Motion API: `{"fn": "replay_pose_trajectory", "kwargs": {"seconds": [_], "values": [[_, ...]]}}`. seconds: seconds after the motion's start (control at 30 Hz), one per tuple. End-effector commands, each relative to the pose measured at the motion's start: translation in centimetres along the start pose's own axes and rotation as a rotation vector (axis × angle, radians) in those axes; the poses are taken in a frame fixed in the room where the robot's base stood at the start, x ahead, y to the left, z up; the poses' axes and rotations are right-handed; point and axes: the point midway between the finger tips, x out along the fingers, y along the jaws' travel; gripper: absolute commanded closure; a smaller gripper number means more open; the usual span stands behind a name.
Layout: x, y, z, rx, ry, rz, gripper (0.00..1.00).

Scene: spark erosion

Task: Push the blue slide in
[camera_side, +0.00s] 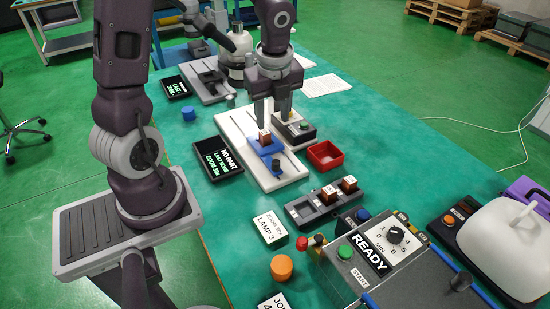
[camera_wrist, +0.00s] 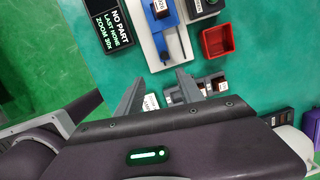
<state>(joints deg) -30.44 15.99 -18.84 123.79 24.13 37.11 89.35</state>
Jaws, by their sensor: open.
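The blue slide (camera_side: 265,146) sits on a long white base (camera_side: 234,121), with a dark red-brown block (camera_side: 263,136) bearing a white label on it. In the wrist view the blue slide (camera_wrist: 158,24) is at the top, on the white base (camera_wrist: 150,43), partly cut off by the picture's edge. My gripper (camera_side: 273,108) is open and empty, with its fingers pointing down over the base area; in the side view one finger overlaps the space just above the block. In the wrist view my gripper (camera_wrist: 161,80) shows both fingers apart, below the slide in the picture. I see no contact.
A black display (camera_side: 217,156) reading "NO PART" lies left of the base. A dark rack (camera_side: 322,204) with labelled blocks lies in front.

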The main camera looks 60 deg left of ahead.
Motion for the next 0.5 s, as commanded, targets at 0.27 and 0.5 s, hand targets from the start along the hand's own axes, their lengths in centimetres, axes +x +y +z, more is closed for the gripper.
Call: {"fn": "replay_pose_trajectory", "kwargs": {"seconds": [0.27, 0.5], "values": [[10.5, -1.6, 1.2, 0.649, 0.19, -0.007, 0.56], [14.4, -1.4, 0.3, 0.691, 0.202, -0.011, 0.56]]}}
